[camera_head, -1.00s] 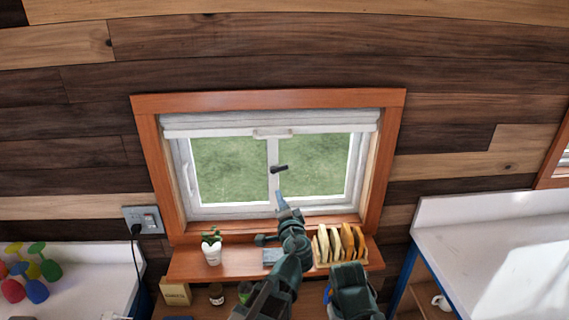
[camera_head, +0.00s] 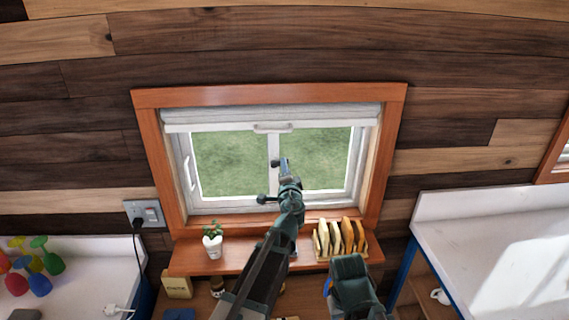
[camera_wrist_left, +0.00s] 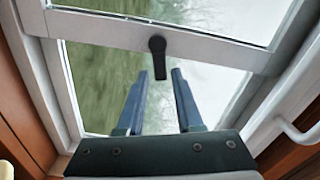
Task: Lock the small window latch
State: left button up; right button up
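The small window latch (camera_head: 275,163) is a short dark handle on the white upright bar between the two panes. In the head view its knob shows beside my gripper and the rest is partly covered. In the left wrist view the latch (camera_wrist_left: 157,58) sticks out square across the white bar, its free end between my fingertips. My left gripper (camera_wrist_left: 160,73) is open, with a finger on each side of that end and a visible gap on both sides. It also shows in the head view (camera_head: 284,167). My right gripper is not in view; only a part of my right arm shows.
A wooden shelf (camera_head: 200,262) below the window holds a potted plant (camera_head: 213,241) and a rack of bread-like slices (camera_head: 340,238). A rolled white blind (camera_head: 215,119) is above the panes. A white counter (camera_head: 490,240) stands at the right.

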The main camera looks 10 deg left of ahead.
pick_arm(q)
jog(key=shift+x, duration=1.85)
grip_shut()
